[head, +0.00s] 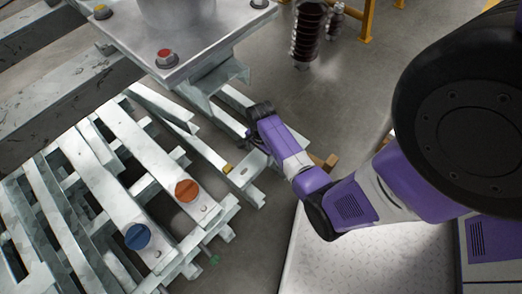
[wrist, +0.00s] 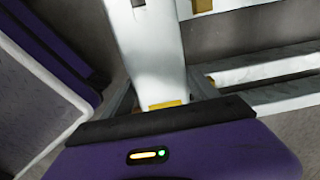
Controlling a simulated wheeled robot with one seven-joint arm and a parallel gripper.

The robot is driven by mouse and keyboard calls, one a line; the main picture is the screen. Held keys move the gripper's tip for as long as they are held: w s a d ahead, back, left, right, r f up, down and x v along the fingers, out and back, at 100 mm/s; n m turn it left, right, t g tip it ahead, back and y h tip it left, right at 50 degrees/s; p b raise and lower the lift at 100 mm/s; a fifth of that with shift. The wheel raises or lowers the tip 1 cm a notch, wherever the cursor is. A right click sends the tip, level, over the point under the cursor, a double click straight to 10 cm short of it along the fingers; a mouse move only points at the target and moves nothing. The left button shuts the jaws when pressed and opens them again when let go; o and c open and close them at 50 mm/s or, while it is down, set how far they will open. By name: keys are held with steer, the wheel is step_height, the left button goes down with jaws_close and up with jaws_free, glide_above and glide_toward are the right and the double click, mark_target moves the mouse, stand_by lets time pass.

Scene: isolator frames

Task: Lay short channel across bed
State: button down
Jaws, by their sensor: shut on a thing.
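The fingertips are mostly hidden behind the purple gripper body. In the head view I cannot clearly separate the held channel from the steel around it. The bed (head: 103,175), a lattice of galvanised channels, lies at lower left.
An orange disc (head: 187,190) and a blue disc (head: 138,236) sit on the bed's channels. A bolted steel plate (head: 190,45) stands above its far side. Brown ribbed insulators (head: 307,35) stand at the back. Grey floor (head: 345,75) is open behind my arm.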

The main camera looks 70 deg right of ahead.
step_height(320, 180, down, 10)
steer(key=b, duration=0.5)
steer(key=shift+f, duration=0.2)
steer(key=shift+d+f+b, duration=0.1)
steer(key=shift+f+b, duration=0.2)
steer(key=shift+f, duration=0.15)
steer(key=shift+c, duration=1.1)
jaws_free()
steer(key=shift+f, duration=0.1)
